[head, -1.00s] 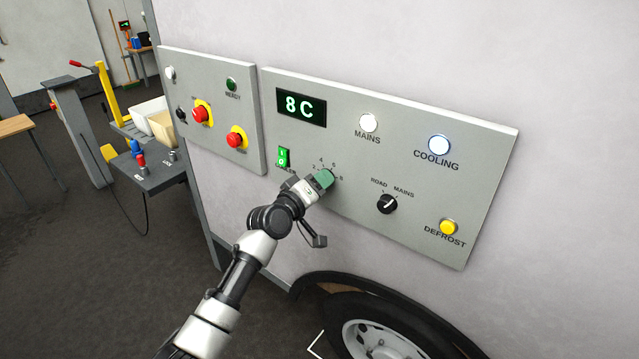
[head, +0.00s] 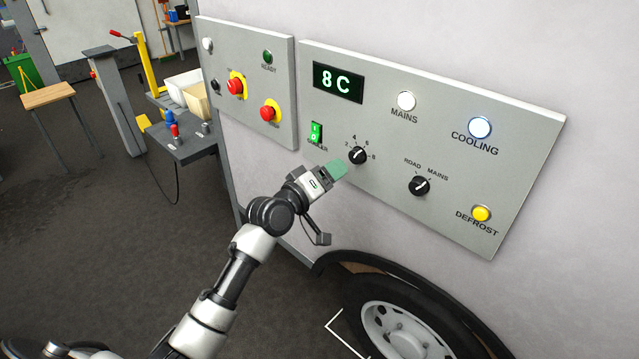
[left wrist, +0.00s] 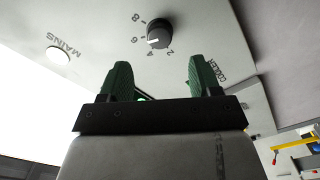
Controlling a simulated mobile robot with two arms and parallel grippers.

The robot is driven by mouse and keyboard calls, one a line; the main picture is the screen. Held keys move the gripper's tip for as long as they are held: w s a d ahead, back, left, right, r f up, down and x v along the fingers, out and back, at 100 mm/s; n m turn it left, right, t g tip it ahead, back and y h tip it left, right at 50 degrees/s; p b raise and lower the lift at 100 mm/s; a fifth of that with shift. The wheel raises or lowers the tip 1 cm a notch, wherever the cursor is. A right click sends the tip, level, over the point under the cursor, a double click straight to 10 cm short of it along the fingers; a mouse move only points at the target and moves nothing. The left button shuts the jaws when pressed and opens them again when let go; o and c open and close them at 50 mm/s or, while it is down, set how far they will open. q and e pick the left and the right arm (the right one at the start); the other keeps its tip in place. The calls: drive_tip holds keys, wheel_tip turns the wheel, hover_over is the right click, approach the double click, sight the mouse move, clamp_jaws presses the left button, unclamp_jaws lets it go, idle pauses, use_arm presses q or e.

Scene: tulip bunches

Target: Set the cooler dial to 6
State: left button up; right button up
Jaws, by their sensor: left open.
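The cooler dial (head: 357,155) is a round black knob with a white pointer line, on the grey panel with marks 2, 4, 6 and 8 around it. In the head view the pointer slants up and right, roughly toward the 6. The dial also shows in the left wrist view (left wrist: 158,33), ahead of the fingers. My left gripper (head: 340,170), with green fingers, is just below and left of the dial, apart from it. In the left wrist view its fingers (left wrist: 160,78) are spread with nothing between them. My right gripper is not in view.
The panel's display (head: 338,82) reads 8 C. A green rocker switch (head: 316,132) is left of the dial, and a road/mains knob (head: 419,186) is lower right. Red stop buttons (head: 236,87) sit on the left panel. A wheel (head: 400,325) is below.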

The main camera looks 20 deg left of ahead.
use_arm(q)
drive_tip(key=shift+v, duration=1.7)
drive_tip(key=s+a+f+g+y, duration=0.1)
drive_tip(key=s+f+g+y, duration=0.1)
drive_tip(key=f, duration=1)
drive_tip(key=s+a+f+g+y, duration=0.1)
drive_tip(key=f+g+y, duration=0.15)
drive_tip(key=f, duration=1.05)
drive_tip(key=s+f+m+g, duration=0.35)
drive_tip(key=s+f, duration=0.75)
drive_tip(key=f, duration=0.5)
drive_tip(key=s+f+m+g, duration=0.2)
drive_tip(key=s+f, duration=0.4)
drive_tip(key=s, duration=0.6)
drive_tip(key=s+d+f+m+g+y, duration=0.1)
drive_tip(key=s+f, duration=0.5)
drive_tip(key=s, duration=0.6)
drive_tip(key=s+d+f+m+g, duration=0.1)
drive_tip(key=s+f+m+g, duration=0.2)
drive_tip(key=s, duration=0.9)
wheel_tip(320, 180, down, 4)
drive_tip(key=shift+s+r+g+y, duration=0.1)
drive_tip(key=shift+s+g+y, duration=0.25)
drive_tip(key=shift+g, duration=0.65)
